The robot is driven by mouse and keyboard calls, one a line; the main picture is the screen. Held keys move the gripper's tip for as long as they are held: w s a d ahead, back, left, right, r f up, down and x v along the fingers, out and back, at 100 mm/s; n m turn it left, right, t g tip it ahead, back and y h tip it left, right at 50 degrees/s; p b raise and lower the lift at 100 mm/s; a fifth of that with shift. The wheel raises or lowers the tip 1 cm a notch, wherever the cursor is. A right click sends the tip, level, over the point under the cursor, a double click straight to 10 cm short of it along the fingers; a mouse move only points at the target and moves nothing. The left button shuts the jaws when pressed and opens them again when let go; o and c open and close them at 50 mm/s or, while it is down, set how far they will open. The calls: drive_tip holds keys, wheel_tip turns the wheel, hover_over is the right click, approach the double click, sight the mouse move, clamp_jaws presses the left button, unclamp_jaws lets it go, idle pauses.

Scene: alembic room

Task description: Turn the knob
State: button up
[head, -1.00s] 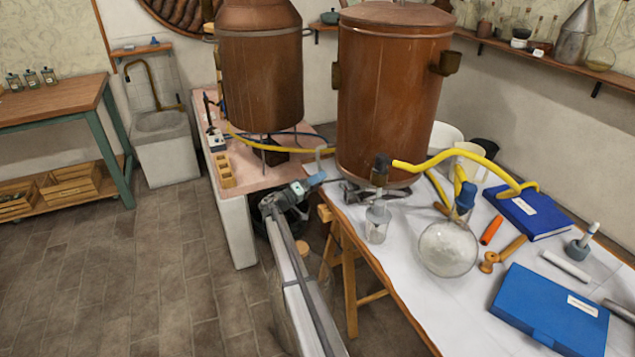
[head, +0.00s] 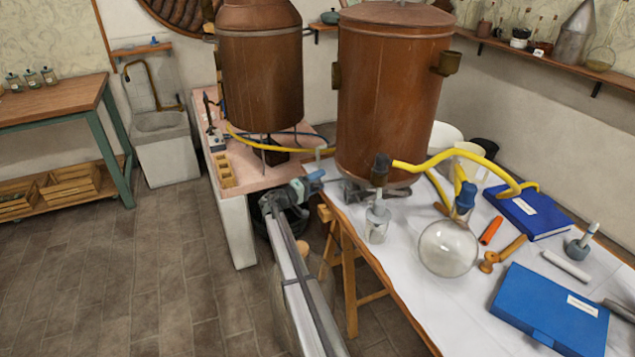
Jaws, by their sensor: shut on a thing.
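The knob (head: 318,159) appears as a small pale grey upright piece at the left edge of the white-covered table, in front of the large copper vessel (head: 390,95). My gripper (head: 314,178) reaches it from the lower left and is shut on it. The blue part at the fingertips hides much of the knob and where it is mounted. It is too small to tell how the fingers sit around it.
The white-covered table (head: 400,265) holds a small glass jar (head: 377,224), a round flask (head: 448,249), a yellow hose (head: 445,157) and blue cases (head: 550,310). A second copper vessel (head: 262,75) stands on the pink-topped counter (head: 245,175). The floor at left is clear.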

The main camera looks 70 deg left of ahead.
drive_tip(key=shift+n+g, duration=0.5)
drive_tip(key=shift+n, duration=0.7)
drive_tip(key=shift+f, duration=0.1)
drive_tip(key=o, duration=1)
drive_tip(key=shift+c, duration=0.2)
